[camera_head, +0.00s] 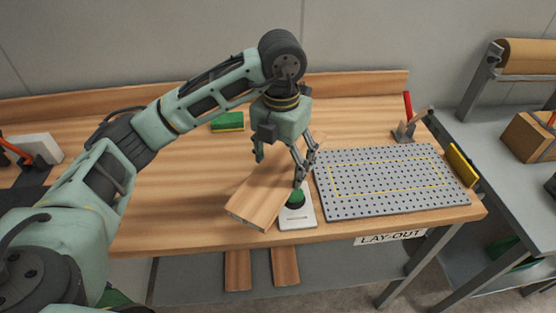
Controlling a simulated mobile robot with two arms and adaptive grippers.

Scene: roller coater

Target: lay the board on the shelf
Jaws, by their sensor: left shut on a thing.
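The wooden board (254,203) is held tilted over the front part of the workbench, its near end toward the front edge. My left gripper (279,166) is shut on the board from above, with one finger on each side, and hides part of its far end. A grey shelf (195,278) shows under the bench, with two wooden strips (237,270) (285,266) on it. My right gripper is not in view.
A white box with a green button (297,212) stands right beside the board. A perforated grey plate (390,181) covers the bench's right side. A green and yellow sponge (228,121) lies at the back, and a tool holder (405,132) stands back right. The bench's left middle is clear.

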